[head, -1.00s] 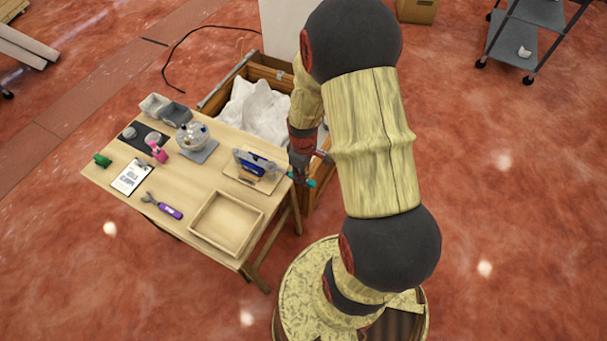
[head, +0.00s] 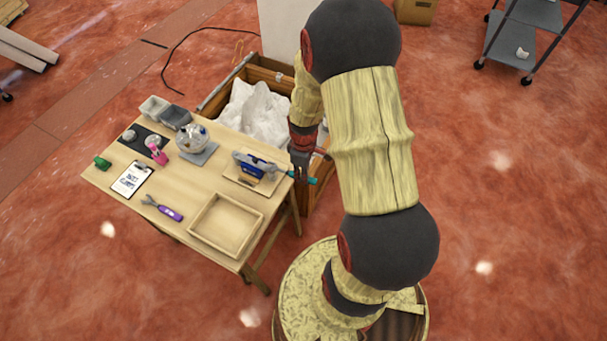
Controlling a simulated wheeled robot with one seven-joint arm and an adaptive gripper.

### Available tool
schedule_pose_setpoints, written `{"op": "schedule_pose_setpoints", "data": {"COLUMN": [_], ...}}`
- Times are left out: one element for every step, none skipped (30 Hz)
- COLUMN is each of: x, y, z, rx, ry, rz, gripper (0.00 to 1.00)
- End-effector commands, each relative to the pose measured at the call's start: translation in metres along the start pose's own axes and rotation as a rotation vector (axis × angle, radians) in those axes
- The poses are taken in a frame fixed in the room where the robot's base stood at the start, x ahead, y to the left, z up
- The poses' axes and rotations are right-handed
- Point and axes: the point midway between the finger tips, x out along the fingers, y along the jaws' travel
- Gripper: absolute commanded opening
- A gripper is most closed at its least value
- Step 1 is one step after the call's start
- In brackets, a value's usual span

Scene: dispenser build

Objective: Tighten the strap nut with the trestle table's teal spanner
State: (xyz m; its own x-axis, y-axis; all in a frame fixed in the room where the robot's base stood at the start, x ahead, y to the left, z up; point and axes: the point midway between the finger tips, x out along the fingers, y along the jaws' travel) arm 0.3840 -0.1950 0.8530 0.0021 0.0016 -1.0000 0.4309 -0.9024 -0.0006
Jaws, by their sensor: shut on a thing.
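My gripper (head: 301,174) is at the right edge of the trestle table (head: 180,238), shut on the teal spanner. The teal spanner's (head: 312,181) handle end sticks out to the right of the jaws. Its grey shaft runs left toward a blue and grey device (head: 250,164) on a small wooden board. The strap nut is too small to make out, and I cannot tell whether the spanner's head touches it.
A purple-handled spanner (head: 163,208), an empty wooden tray (head: 208,246), a clipboard (head: 132,179), a glass bowl (head: 192,138) and a pink item (head: 156,151) are on the table. A wooden crate (head: 272,74) with white sheeting stands behind.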

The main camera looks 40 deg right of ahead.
Motion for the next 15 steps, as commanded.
{"op": "schedule_pose_setpoints", "data": {"x": [-0.004,-0.006,-0.008,-0.009,-0.01,-0.012,-0.013,-0.015,-0.017,-0.018,-0.019,-0.021,-0.022,-0.024,-0.025], "y": [0.0,0.0,0.0,0.0,0.0,0.0,0.0,0.0,0.0,0.0,0.0,0.0,0.0,0.0,0.0], "z": [0.0,0.0,0.0,0.0,0.0,0.0,0.0,0.0,0.0,0.0,0.0,0.0,0.0,0.0,0.0], "rx": [0.0,0.0,0.0,0.0,0.0,0.0,0.0,0.0,0.0,0.0,0.0,0.0,0.0,0.0,0.0], "ry": [0.0,0.0,0.0,0.0,0.0,0.0,0.0,0.0,0.0,0.0,0.0,0.0,0.0,0.0,0.0], "rz": [0.001,0.001,0.0,0.0,0.0,0.0,0.0,0.0,0.0,0.0,0.0,0.0,0.0,0.0,0.0], "gripper": [0.0,0.0,0.0,0.0,0.0,0.0,0.0,0.0,0.0,0.0,0.0,0.0,0.0,0.0,0.0]}}
